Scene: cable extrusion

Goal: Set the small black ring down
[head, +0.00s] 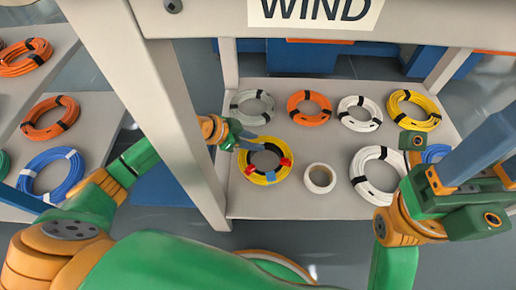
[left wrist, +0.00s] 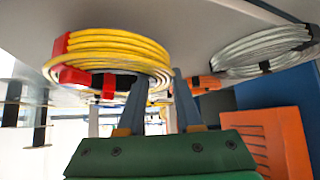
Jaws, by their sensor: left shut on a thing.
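A small black ring (left wrist: 126,82) shows only in part, dark against the top of a yellow cable coil (left wrist: 110,50) with red tape. In the head view the dark ring (head: 268,181) shows low inside the yellow coil (head: 246,176). My left gripper (head: 262,147) reaches over the back of this coil. Its fingers (left wrist: 158,85) are shut on the black ring, with a gap between them. Whether the ring touches the coil I cannot tell. My right gripper (head: 500,140) is at the right edge, its fingers apart; their tips are partly cut off.
A white tape roll (head: 320,178) stands right of the yellow coil. Grey (head: 237,104), orange (head: 310,121), white (head: 347,122) and another yellow coil (head: 430,122) lie behind on the table (head: 300,208). A grey post (head: 175,105) stands close to my left arm.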

